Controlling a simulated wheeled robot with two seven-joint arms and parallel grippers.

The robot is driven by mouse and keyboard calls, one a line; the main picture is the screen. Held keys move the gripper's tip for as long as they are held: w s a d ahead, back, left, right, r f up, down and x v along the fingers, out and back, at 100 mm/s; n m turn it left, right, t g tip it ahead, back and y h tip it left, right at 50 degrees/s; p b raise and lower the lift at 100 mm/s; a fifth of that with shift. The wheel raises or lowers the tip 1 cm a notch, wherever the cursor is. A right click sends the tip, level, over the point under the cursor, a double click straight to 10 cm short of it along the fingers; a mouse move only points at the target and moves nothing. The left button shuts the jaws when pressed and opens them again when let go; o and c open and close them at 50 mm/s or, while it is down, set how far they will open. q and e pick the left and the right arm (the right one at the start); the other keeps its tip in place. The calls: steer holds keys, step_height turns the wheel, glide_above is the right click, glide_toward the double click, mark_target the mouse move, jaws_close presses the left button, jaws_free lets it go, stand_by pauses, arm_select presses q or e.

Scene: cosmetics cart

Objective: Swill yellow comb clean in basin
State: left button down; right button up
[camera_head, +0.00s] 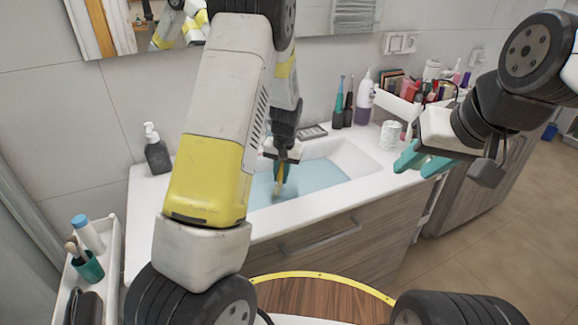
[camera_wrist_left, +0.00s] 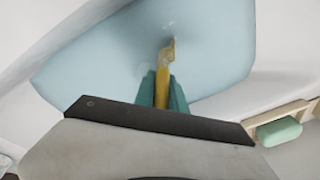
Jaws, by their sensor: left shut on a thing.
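The yellow comb (camera_wrist_left: 162,95) is held between the teal fingers of my left gripper (camera_wrist_left: 164,78), which is shut on it. Its far end reaches over the blue water of the basin (camera_wrist_left: 90,65), with a small ripple or mark near its tip. In the head view the left gripper (camera_head: 284,166) points down over the basin (camera_head: 345,153), and the comb (camera_head: 279,178) shows below it, reaching to the water. How deep the tip sits is hard to tell. My right gripper (camera_head: 425,162) is right of the basin, its two teal fingers apart, with nothing seen between them.
A dark soap bottle (camera_head: 157,154) stands at the counter's left. Electric toothbrushes (camera_head: 338,106), a purple bottle (camera_head: 363,100) and a white cup (camera_head: 390,135) stand behind and right. A white tray (camera_head: 112,240) is at left. Green soap (camera_wrist_left: 279,131) shows in the wrist view.

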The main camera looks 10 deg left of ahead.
arm_select(q)
steer(key=shift+r, duration=6.6)
